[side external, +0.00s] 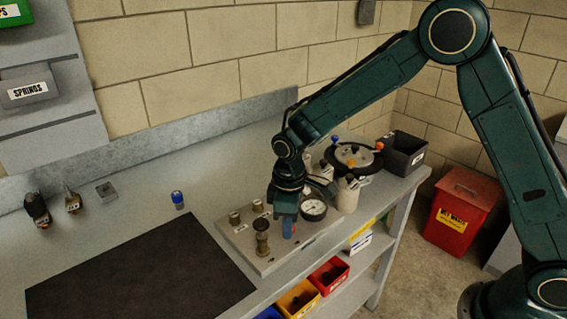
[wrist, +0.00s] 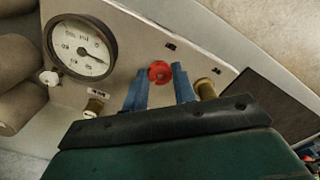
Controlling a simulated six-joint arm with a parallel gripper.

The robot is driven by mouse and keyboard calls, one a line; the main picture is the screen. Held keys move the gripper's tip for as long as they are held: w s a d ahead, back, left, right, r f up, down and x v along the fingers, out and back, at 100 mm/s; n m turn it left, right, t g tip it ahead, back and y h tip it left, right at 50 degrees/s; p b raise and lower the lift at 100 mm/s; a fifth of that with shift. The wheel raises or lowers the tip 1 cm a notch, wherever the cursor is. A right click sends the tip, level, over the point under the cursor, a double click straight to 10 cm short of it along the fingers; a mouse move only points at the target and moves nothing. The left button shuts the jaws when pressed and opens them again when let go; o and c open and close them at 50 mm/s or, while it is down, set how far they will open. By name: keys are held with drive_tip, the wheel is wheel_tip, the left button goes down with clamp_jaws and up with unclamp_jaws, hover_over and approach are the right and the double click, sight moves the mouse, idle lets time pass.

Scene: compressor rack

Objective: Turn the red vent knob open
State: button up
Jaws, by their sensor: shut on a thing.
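The red vent knob (wrist: 159,72) shows in the wrist view, standing on the pale manifold plate (wrist: 130,72). My gripper (wrist: 160,82) has its two blue fingers on either side of the knob and is shut on it. In the side view, my gripper (side external: 288,228) points down over the plate (side external: 268,262), and its fingers mostly hide the knob. Which way the knob is turned cannot be told. The round pressure gauge (wrist: 82,48) is left of the knob in the wrist view; its needle points right and slightly down.
Brass fittings (wrist: 206,89) stand close to my fingers, with a taller one (side external: 262,240) at the plate's front.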

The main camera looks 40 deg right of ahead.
drive_tip(key=shift+n, duration=1.6)
drive_tip(key=o, duration=1)
drive_tip(key=shift+r, duration=0.15)
wheel_tip(320, 180, up, 14)
drive_tip(key=shift+f, duration=0.2)
